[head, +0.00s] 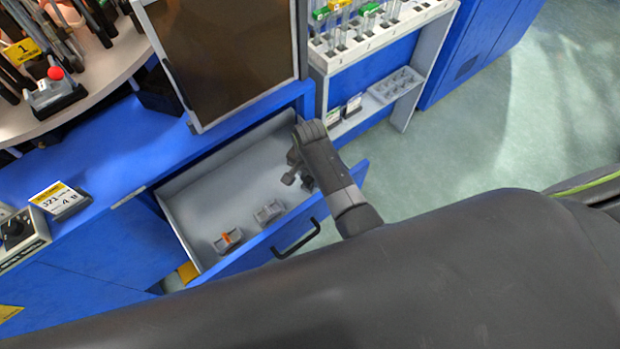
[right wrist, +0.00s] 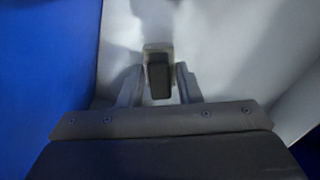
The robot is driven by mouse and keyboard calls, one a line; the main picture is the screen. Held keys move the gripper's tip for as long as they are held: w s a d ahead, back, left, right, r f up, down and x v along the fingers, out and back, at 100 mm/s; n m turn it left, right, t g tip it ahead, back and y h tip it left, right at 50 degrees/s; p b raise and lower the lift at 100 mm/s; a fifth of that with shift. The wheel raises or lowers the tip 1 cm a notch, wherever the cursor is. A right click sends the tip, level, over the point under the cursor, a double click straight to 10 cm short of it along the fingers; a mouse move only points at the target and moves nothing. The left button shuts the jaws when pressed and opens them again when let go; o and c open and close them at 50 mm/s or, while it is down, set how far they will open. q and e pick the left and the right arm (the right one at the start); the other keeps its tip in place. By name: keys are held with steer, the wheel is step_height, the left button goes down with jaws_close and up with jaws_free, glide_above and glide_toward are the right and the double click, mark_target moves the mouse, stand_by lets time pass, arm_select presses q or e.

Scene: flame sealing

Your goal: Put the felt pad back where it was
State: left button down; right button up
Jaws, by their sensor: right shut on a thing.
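A dark block (right wrist: 159,80), which looks like the felt pad, sits between the two fingers of my right gripper (right wrist: 157,72) in the right wrist view. My right gripper (head: 298,181) is shut on it and reaches down inside the open drawer (head: 205,186), near its right end. A pale holder (right wrist: 158,47) shows at the far end of the block. I cannot tell whether the block is seated in it or just above it. In the head view the block is hidden by the gripper. My left gripper is not in view.
Two grey holders stand on the drawer floor: an empty-looking one (head: 268,212) and one with an orange piece (head: 227,240). The blue drawer front with its black handle (head: 297,240) is close to my arm. A dark panel (head: 222,50) and a tube rack (head: 370,45) stand behind.

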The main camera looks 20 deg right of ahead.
steer(key=shift+f, duration=0.8)
steer(key=o, duration=0.9)
step_height(320, 180, up, 12)
steer(key=shift+r+p, duration=0.1)
steer(key=shift+p, duration=0.6)
steer(key=shift+w, duration=0.1)
